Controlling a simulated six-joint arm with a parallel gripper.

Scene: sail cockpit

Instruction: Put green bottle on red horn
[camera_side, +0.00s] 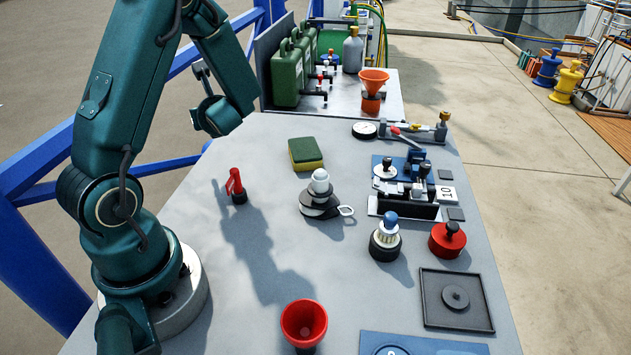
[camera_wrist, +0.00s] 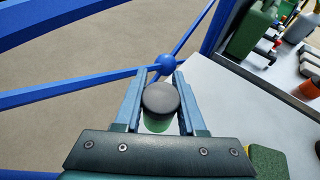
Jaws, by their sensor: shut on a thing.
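My gripper (camera_wrist: 166,80) is shut on the green bottle (camera_wrist: 159,105) in the wrist view. The bottle has a dark round cap facing the camera and a green body below it, partly hidden by the cap and gripper. In the side view the gripper and bottle cannot be made out; only my arm shows at upper left. A red flared bell on a dark base (camera_side: 303,322), which looks like the red horn, stands at the table's front with its wide mouth up. The gripper is well away from it, over the table's far left edge.
A small red and black upright item (camera_side: 237,186), a sponge (camera_side: 306,153) and a stacked pulley block (camera_side: 319,201) stand mid-table. A blue-topped piece (camera_side: 386,240), a red knob (camera_side: 447,240) and a black tray (camera_side: 457,300) are at right. Blue rails (camera_wrist: 70,95) border the table.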

